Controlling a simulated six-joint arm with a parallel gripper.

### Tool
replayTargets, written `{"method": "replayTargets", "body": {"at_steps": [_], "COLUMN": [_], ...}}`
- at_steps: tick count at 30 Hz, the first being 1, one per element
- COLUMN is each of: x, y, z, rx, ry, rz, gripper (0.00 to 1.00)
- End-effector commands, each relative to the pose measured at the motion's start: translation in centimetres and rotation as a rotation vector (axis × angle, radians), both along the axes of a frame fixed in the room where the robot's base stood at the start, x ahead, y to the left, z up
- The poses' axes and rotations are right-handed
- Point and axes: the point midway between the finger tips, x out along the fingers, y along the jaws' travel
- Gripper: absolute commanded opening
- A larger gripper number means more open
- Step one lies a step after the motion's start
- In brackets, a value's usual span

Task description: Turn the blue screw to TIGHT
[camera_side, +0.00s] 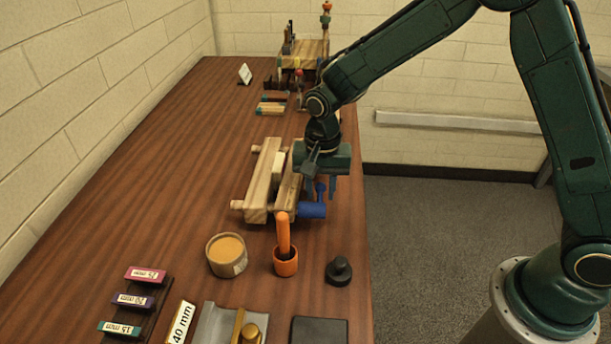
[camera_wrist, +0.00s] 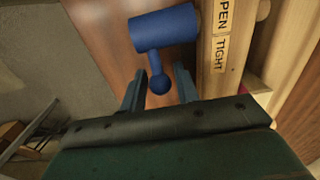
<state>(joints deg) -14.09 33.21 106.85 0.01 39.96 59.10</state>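In the wrist view the blue screw (camera_wrist: 164,27) has a thick barrel and a thin handle ending in a ball, which points towards my gripper. Labels on the wood (camera_wrist: 217,45) beside it read TIGHT and, partly cut off, PEN. My gripper (camera_side: 326,188) is above the vise's right side, just behind the screw. In the wrist view my gripper (camera_wrist: 158,88) is open, with the ball between its fingers; I cannot tell whether they touch it.
In front of the vise stand a round tub (camera_side: 226,256), an orange cup (camera_side: 286,264) with an orange stick, and a black knob (camera_side: 339,271). Labelled blocks (camera_side: 134,300) lie at the front left. A wooden rack (camera_side: 303,54) stands at the back. The table's left middle is clear.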

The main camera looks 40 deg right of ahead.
Motion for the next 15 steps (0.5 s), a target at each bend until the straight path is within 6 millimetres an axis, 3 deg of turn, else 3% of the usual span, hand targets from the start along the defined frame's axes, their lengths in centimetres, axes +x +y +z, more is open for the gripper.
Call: {"method": "replayTargets", "body": {"at_steps": [5,10,15], "x": [0.01,0.01,0.04], "y": [0.02,0.02,-0.03], "z": [0.02,0.01,-0.17], "rx": [0.0,0.0,0.0], "ry": [0.0,0.0,0.0], "rz": [0.0,0.0,0.0], "gripper": [0.31,0.02,0.02]}}
